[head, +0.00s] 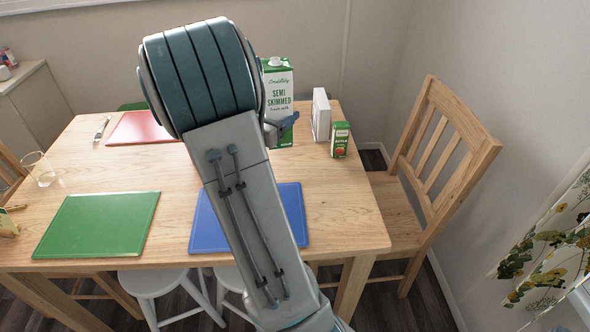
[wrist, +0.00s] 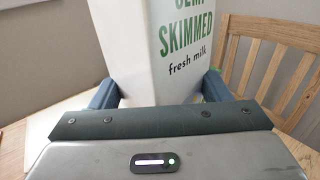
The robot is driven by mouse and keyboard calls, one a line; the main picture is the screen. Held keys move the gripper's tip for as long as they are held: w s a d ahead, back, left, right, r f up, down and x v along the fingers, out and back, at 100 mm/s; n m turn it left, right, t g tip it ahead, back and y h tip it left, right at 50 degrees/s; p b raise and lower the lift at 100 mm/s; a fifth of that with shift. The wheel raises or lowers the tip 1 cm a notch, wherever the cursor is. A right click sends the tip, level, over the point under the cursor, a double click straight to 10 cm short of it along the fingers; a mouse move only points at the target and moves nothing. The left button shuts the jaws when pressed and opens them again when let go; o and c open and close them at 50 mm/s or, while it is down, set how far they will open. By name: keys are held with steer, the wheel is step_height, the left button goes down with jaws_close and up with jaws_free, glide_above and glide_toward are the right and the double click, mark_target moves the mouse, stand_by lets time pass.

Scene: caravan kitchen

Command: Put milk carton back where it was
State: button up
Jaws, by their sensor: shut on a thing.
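The milk carton (head: 280,92) is white and green with "SEMI SKIMMED" on its front. It is upright at the far right part of the wooden table, partly hidden behind my arm in the head view. In the wrist view the milk carton (wrist: 178,45) stands between the two fingers of my gripper (wrist: 160,92). The gripper is shut on it. In the head view one finger of my gripper (head: 283,124) shows at the carton's lower front. I cannot tell whether the carton's base touches the table.
Right of the carton stand a white box (head: 321,114) and a small green juice carton (head: 340,140). The table (head: 345,215) also holds a red mat (head: 138,127), a green mat (head: 98,224), a blue mat (head: 292,215) and a glass (head: 38,168). A wooden chair (head: 440,150) stands at right.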

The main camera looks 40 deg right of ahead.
steer(key=s+d+f+m+g+b, duration=0.1)
steer(key=s+d+m+g+b, duration=0.1)
steer(key=s+d+b, duration=0.6)
steer(key=shift+w+d+f+b, duration=0.1)
steer(key=shift+w+f+b, duration=0.3)
steer(key=shift+w+f, duration=2.25)
steer(key=shift+w+d+f+b, duration=0.1)
steer(key=shift+w+f+b, duration=0.25)
steer(key=shift+w+f, duration=2.25)
steer(key=shift+s+f, duration=0.15)
steer(key=shift+f, duration=0.05)
steer(key=shift+f, duration=0.15)
steer(key=o, duration=1.2)
